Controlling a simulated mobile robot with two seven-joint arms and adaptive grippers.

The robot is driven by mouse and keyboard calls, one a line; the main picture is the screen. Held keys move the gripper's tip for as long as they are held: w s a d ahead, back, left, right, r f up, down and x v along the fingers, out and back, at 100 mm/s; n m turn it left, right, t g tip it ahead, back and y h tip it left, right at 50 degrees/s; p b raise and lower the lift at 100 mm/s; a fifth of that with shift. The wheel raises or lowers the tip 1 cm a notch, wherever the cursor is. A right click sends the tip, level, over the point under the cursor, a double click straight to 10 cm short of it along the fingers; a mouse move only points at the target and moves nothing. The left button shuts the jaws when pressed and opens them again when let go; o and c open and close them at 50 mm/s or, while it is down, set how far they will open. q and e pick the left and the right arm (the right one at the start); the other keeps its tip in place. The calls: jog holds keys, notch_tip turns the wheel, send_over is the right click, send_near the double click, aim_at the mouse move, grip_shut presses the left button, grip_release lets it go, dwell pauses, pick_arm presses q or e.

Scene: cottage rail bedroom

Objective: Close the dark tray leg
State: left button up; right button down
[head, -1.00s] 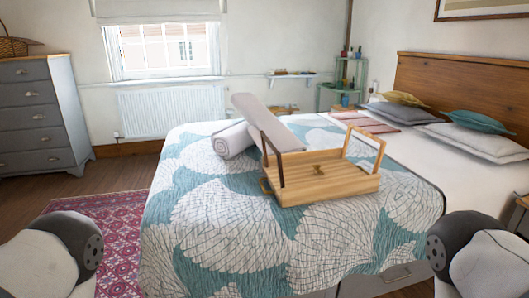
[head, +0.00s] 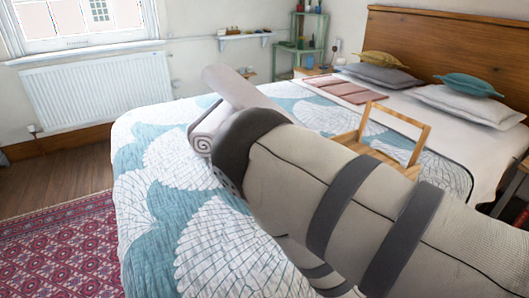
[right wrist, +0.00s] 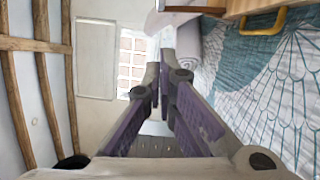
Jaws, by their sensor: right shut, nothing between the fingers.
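The wooden bed tray is on the bed, mostly hidden behind my right arm in the head view. Its light wooden leg frame (head: 424,138) stands up at the right end, and a bit of the tray's body (head: 385,153) shows below it. That view shows the tray's wooden edge (right wrist: 252,5) and a yellow handle (right wrist: 265,23) at the upper right. My right gripper (right wrist: 166,55) is shut and empty, beside and apart from the tray. My left gripper is not in view.
A rolled grey blanket (head: 205,129) lies left of my arm, with a long grey piece (head: 235,86) leaning up behind it. The patterned quilt (head: 150,200) is clear at the left front. Pillows (head: 465,105) lie at the headboard. A radiator (head: 95,88) stands by the wall.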

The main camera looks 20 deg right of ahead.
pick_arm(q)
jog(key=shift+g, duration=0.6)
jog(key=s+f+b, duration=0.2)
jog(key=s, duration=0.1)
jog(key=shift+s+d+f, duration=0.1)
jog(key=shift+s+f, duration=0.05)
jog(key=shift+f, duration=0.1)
pick_arm(e)
jog(key=w+d+r, duration=0.1)
jog(key=w+d, duration=0.5)
jog(key=w, duration=0.3)
jog(key=shift+w, duration=0.25)
jog(key=shift+w, duration=0.1)
